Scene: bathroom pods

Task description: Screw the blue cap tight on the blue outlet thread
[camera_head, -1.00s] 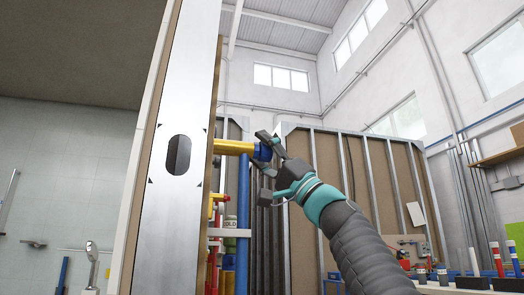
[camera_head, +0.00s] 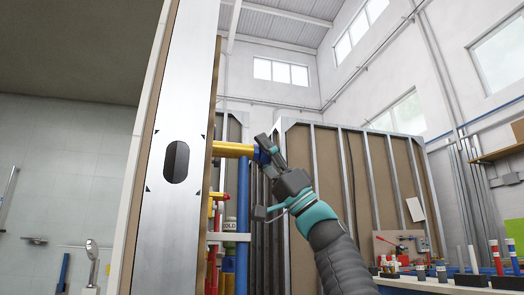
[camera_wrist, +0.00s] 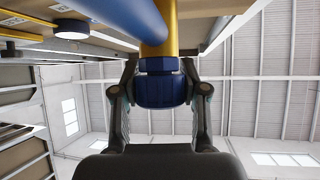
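The blue cap (camera_wrist: 162,91) sits at the end of the yellow outlet pipe (camera_head: 233,149), in line with it. In the wrist view, a blue ring (camera_wrist: 159,65) lies between the cap and the yellow pipe, with a thin line between ring and cap. The thread itself is hidden. My gripper (camera_head: 264,150) is at the pipe's end. In the wrist view, my gripper's fingers (camera_wrist: 161,75) lie against the two opposite sides of the cap, closed on it. In the head view, the fingers mostly cover the cap.
A vertical blue pipe (camera_head: 242,205) runs below the outlet; it also crosses the wrist view (camera_wrist: 112,18). A metal-faced panel edge (camera_head: 180,90) stands left of the outlet. A framed wall (camera_head: 365,190) stands behind my arm. A bench (camera_head: 440,286) with bottles is at lower right.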

